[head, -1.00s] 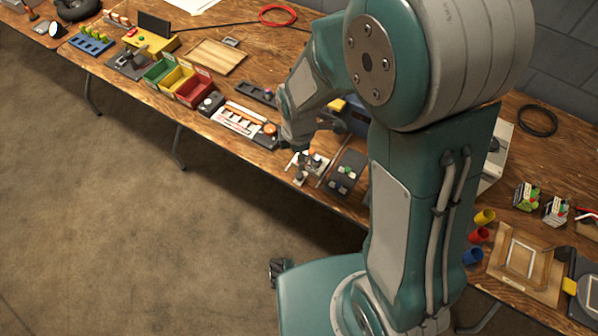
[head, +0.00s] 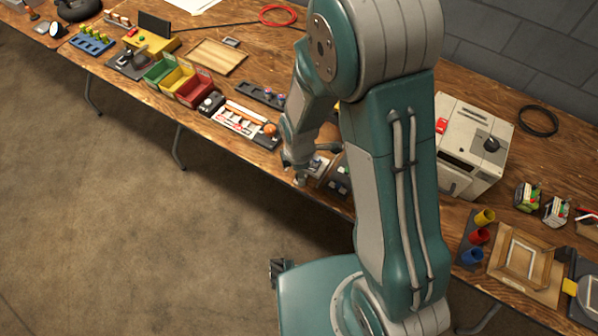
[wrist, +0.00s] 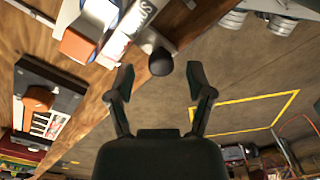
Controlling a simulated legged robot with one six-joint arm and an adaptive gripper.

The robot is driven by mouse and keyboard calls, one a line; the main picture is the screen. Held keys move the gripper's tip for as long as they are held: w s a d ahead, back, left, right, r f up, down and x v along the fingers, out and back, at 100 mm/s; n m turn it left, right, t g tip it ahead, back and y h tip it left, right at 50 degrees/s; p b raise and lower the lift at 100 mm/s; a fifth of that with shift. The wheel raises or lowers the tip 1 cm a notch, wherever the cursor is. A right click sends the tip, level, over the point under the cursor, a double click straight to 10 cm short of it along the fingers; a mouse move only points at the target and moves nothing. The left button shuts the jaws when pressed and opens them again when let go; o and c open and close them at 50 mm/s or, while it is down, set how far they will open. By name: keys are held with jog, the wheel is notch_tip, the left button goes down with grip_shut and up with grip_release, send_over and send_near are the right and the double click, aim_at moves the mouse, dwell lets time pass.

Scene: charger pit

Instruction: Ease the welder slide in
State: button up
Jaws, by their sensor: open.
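My gripper (wrist: 160,78) is open, with its two dark fingers spread apart. A black round knob (wrist: 160,63) on a small metal block shows in the gap between the fingertips; I see no finger touching it. The block adjoins a light plate with dark lettering (wrist: 128,22), apparently the welder slide unit. An orange and white block (wrist: 79,43) stands beside it. In the head view my gripper (head: 306,166) hangs over the small light fixture (head: 317,167) at the table's front edge and hides much of it. How far in the slide sits cannot be told.
A dark panel with small buttons (head: 340,183) lies right of the fixture. Left of it is a board with an orange knob (head: 270,130). A white machine (head: 473,145) stands behind on the right. The floor in front of the table (head: 150,230) is clear.

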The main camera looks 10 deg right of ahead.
jog(key=shift+f, duration=0.55)
grip_shut()
jog(key=w+d, duration=0.4)
jog(key=w, duration=0.1)
jog(key=w+d, duration=0.2)
jog(key=shift+w, duration=0.4)
jog(key=shift+w+d, duration=0.3)
jog(key=shift+w, duration=0.05)
grip_release()
jog(key=shift+w, duration=0.1)
jog(key=shift+d, duration=0.2)
jog(key=shift+a+r, duration=0.1)
